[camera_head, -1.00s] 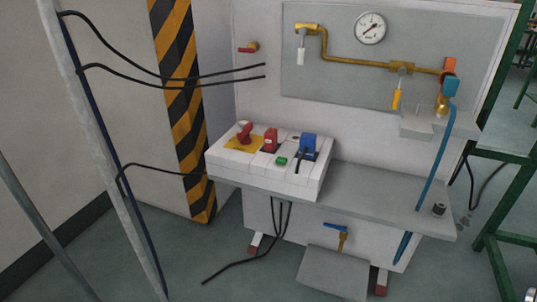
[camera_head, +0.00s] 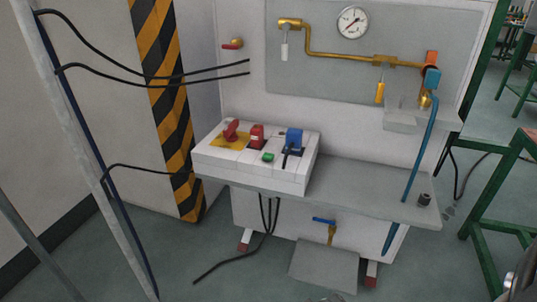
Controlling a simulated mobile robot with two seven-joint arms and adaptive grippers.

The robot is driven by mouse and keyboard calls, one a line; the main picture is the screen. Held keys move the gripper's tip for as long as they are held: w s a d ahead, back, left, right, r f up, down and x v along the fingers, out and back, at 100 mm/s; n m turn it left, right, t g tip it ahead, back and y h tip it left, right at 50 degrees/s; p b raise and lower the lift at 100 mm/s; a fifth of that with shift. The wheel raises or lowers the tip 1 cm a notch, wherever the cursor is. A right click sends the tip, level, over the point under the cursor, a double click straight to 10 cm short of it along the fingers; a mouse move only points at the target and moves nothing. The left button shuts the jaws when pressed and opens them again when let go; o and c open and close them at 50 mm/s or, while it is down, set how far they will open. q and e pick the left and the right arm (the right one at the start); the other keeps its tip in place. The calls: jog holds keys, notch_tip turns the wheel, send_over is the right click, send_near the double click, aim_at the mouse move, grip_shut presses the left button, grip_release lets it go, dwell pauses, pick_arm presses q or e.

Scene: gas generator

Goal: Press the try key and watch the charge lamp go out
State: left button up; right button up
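A white control box (camera_head: 250,177) sits on the left part of the grey bench shelf. On its top are a red knob (camera_head: 231,130) on a yellow plate, a red block-shaped switch (camera_head: 256,134), a blue switch (camera_head: 293,137) with a dark lever, and a small green button (camera_head: 268,157). No label is readable, so I cannot tell which part is the try key. I cannot make out the charge lamp or whether it is lit. Neither gripper shows; only a shiny metal part, possibly of my arm, enters at the lower right edge.
Above the bench are a brass pipe (camera_head: 345,57), a gauge (camera_head: 353,22) and a yellow-handled valve (camera_head: 380,92). A blue hose (camera_head: 421,150) hangs at right. Black cables (camera_head: 150,76) cross at left. A small dark cylinder (camera_head: 424,200) stands on the shelf (camera_head: 365,192). A green frame (camera_head: 495,185) is at right.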

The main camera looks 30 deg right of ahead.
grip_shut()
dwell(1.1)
